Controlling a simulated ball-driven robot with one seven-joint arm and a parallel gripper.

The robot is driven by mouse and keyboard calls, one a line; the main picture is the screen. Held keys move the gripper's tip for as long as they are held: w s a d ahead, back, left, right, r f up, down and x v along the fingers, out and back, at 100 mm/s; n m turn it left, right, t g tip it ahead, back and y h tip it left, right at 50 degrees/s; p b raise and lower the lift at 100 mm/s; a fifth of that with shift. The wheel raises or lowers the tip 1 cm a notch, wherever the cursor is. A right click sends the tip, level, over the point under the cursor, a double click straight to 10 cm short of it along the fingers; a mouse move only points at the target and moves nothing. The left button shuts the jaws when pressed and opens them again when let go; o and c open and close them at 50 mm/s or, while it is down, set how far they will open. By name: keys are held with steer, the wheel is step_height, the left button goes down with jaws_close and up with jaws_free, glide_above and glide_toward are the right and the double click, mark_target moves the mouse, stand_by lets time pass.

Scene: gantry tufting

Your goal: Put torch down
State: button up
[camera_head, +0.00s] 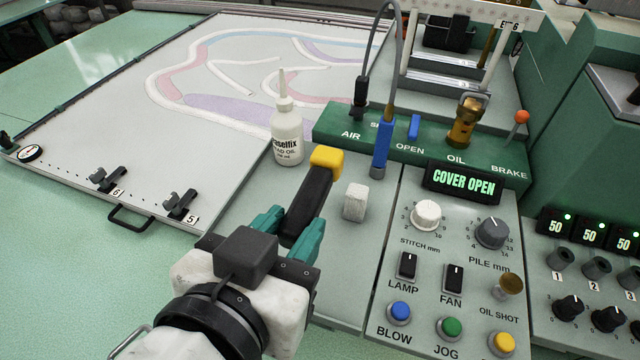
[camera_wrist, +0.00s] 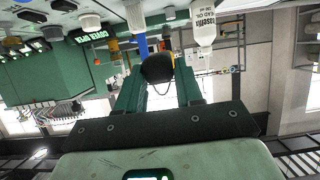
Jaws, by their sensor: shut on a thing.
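The torch (camera_head: 308,196) has a black body and a yellow head. My gripper (camera_head: 288,226) has teal fingers shut on the torch's near end, one on each side. The torch points away from me, its yellow head up the picture, over the grey panel (camera_head: 245,215). I cannot tell whether it touches the panel. In the wrist view the torch (camera_wrist: 157,68) shows as a dark rounded end with a little yellow at its right, between the fingers of my gripper (camera_wrist: 159,80). A thin cord hangs below it there.
A white oil bottle (camera_head: 287,135) stands left of the torch head. A small white block (camera_head: 355,202) sits just right of the torch. Knobs and switches fill the control panel (camera_head: 420,270) on the right.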

steer(key=f, duration=0.6)
steer(key=shift+w+d, duration=0.1)
steer(key=shift+w, duration=0.15)
steer(key=shift+f, duration=1.95)
steer(key=o, duration=1.1)
steer(key=shift+s, duration=0.1)
steer(key=shift+p+v, duration=0.85)
steer(key=shift+v, duration=5.15)
